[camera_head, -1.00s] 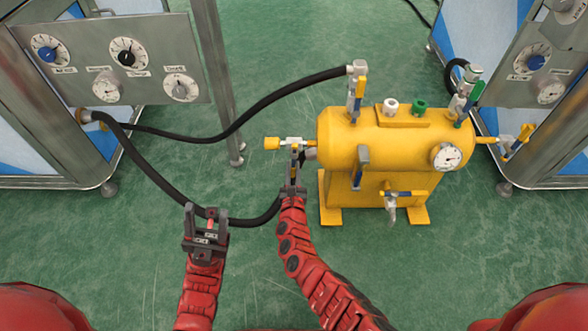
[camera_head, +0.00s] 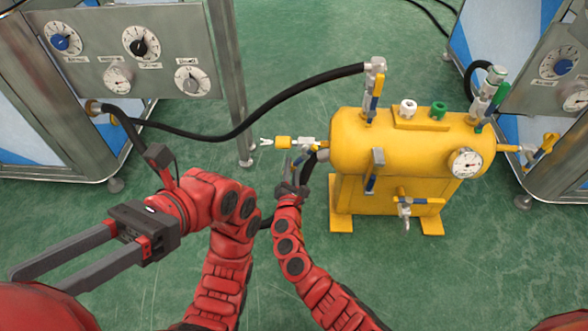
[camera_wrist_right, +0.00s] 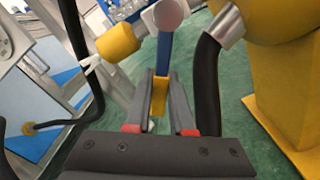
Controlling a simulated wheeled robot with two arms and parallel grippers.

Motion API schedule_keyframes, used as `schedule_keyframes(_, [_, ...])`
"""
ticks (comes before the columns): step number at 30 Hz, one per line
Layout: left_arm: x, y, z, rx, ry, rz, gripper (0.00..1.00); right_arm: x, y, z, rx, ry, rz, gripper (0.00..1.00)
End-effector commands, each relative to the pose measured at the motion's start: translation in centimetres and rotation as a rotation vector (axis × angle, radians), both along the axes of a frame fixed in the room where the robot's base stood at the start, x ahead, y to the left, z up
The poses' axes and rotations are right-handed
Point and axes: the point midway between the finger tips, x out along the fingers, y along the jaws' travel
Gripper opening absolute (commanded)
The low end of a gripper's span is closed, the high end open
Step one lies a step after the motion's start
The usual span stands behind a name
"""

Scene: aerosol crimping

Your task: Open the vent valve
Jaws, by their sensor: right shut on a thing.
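The vent valve on the left side of the yellow tank (camera_head: 400,142) has a silver body (camera_head: 306,141), a yellow cylindrical end piece (camera_head: 283,142) and a lever. A small white forked shape (camera_head: 265,142) shows at that end piece's left. My right gripper (camera_head: 291,174) is below this valve, shut on its lever. In the right wrist view the lever is blue (camera_wrist_right: 163,58) with a yellow tip (camera_wrist_right: 159,97) between the fingers. The lever points down, across the pipe. My left gripper (camera_head: 85,255) is open and empty at the lower left, away from the tank.
A black hose (camera_head: 270,103) runs from the tank's top valve (camera_head: 372,90) toward the left gauge panel (camera_head: 130,60). Another dark hose passes near my right gripper. A cabinet (camera_head: 550,75) stands at the right. Green floor is free in front of the tank.

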Motion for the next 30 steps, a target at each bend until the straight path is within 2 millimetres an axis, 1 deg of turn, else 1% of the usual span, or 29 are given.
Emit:
schedule_keyframes(4, [-0.32, 0.28, -0.09, -0.011, -0.021, -0.011, 0.50, 0.03, 0.06, 0.11, 0.012, -0.001, -0.001, 0.00])
schedule_keyframes(13, [-0.31, 0.27, -0.07, -0.011, -0.021, -0.011, 0.50, 0.03, 0.05, 0.12, 0.012, -0.001, -0.001, 0.00])
schedule_keyframes(14, [-0.30, 0.27, -0.06, -0.011, -0.020, -0.011, 0.50, 0.03, 0.05, 0.12, 0.012, -0.001, -0.001, 0.25])
schedule_keyframes(18, [-0.30, 0.26, -0.06, -0.010, -0.020, -0.010, 0.50, 0.02, 0.05, 0.09, 0.012, -0.001, -0.001, 0.50])
schedule_keyframes(19, [-0.30, 0.26, -0.06, -0.010, -0.020, -0.010, 0.50, 0.02, 0.05, 0.09, 0.012, -0.001, -0.001, 0.51])
schedule_keyframes(27, [-0.26, 0.21, -0.04, -0.009, -0.017, -0.008, 0.50, -0.01, 0.01, 0.07, 0.011, 0.000, 0.000, 0.51])
schedule_keyframes(30, [0.20, -0.18, 0.17, 0.007, 0.014, 0.006, 0.50, -0.17, -0.28, 0.14, 0.011, 0.000, -0.001, 0.51])
